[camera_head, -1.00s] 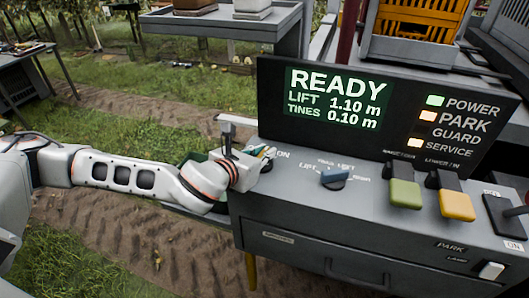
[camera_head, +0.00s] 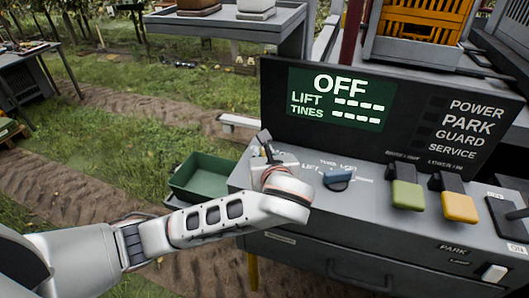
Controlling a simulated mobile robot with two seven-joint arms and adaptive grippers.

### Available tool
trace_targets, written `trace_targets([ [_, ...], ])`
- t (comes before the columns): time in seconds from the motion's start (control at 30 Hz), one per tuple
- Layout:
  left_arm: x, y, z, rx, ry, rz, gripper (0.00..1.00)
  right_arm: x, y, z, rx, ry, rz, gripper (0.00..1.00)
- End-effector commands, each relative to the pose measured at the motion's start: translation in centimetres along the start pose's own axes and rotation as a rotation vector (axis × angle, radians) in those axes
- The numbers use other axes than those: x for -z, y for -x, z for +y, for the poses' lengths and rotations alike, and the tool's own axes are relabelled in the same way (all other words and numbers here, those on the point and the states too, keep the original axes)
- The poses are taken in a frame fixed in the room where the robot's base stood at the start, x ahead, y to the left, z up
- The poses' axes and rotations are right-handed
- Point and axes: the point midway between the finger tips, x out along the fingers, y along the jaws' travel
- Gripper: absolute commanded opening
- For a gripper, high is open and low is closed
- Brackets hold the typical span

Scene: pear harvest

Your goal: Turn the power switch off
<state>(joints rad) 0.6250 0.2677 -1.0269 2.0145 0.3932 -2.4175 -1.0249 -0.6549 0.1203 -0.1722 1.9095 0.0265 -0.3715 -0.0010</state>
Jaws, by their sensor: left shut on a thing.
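My left gripper (camera_head: 272,160) is at the left end of the grey control panel (camera_head: 300,218), shut on the power switch. The gripper and wrist hide most of the switch, so its exact angle cannot be told. The display screen (camera_head: 340,97) reads OFF, with dashes for lift and tines. The lamps beside POWER, PARK, GUARD and SERVICE are dark. My right gripper is not in view.
A green lever (camera_head: 406,194) and a yellow lever (camera_head: 458,206) are farther right. A green crate (camera_head: 200,180) sits left of the panel. A grey shelf (camera_head: 225,25) stands behind.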

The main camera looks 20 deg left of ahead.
Motion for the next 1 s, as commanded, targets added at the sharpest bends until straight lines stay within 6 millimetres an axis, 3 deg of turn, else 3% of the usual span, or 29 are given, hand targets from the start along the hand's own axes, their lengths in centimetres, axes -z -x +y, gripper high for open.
trace_targets([
  [0.6,-0.11,-0.04,0.1,-0.04,0.016,-0.003,0.0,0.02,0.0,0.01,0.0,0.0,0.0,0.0],
  [0.63,-0.12,-0.04,0.1,-0.04,0.016,-0.004,0.19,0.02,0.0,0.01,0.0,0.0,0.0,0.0],
  [0.7,-0.12,-0.04,0.09,-0.04,0.016,-0.004,0.31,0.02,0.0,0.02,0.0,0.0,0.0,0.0],
  [1.0,-0.08,0.01,0.05,-0.038,0.015,-0.003,0.31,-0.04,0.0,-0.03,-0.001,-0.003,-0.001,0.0],
])
